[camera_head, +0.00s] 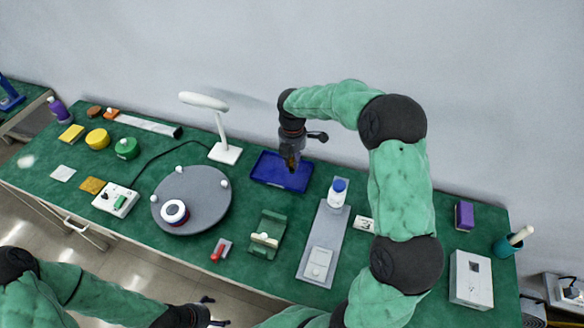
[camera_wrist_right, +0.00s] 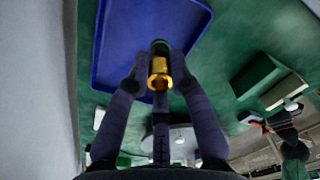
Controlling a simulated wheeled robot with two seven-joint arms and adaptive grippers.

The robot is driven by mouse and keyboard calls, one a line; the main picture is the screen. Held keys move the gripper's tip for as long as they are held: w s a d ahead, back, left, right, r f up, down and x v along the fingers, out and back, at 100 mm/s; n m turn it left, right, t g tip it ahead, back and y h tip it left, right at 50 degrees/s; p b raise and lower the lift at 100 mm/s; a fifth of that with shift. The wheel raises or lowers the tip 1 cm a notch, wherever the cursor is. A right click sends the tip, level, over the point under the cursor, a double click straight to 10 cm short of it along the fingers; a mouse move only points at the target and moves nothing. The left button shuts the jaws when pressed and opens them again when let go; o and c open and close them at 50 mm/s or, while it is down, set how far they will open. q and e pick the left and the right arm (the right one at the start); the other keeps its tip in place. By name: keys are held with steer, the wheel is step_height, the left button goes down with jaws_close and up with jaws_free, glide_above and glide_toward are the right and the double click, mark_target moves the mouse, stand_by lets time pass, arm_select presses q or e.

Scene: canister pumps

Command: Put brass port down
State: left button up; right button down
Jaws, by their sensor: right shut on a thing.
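The brass port (camera_wrist_right: 159,78) is a small golden, ring-ended piece with a dark green part at its far end. My right gripper (camera_wrist_right: 158,70) is shut on it; in the head view the right gripper (camera_head: 291,163) points down over the blue tray (camera_head: 270,182). The tray also shows in the right wrist view (camera_wrist_right: 108,62). I cannot tell whether the port touches the tray floor. The port is mostly hidden by the fingers in the head view. My left gripper (camera_head: 208,312) is at the table's front edge, low in the view, its jaws too small to read.
A round grey turntable (camera_head: 205,205) with a white-and-red canister (camera_head: 174,212) stands left of the tray. A white lamp (camera_head: 222,150) is behind it. A grey board (camera_head: 318,250) with a blue-capped bottle (camera_head: 337,193) and a green holder (camera_head: 268,232) stand nearby.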

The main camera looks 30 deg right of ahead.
mark_target(292, 167)
steer(key=shift+w+d+f, duration=0.1)
steer(key=shift+w+f, duration=0.05)
steer(key=shift+f, duration=0.15)
steer(key=shift+w+f+b, duration=0.15)
steer(key=shift+f+b, duration=0.45)
steer(key=shift+f, duration=1.05)
steer(key=shift+f, duration=0.2)
steer(key=c, duration=1.1)
jaws_free()
step_height(292, 167, up, 12)
steer(key=p, duration=0.3)
steer(key=shift+r+p, duration=0.25)
steer(key=shift+p, duration=0.05)
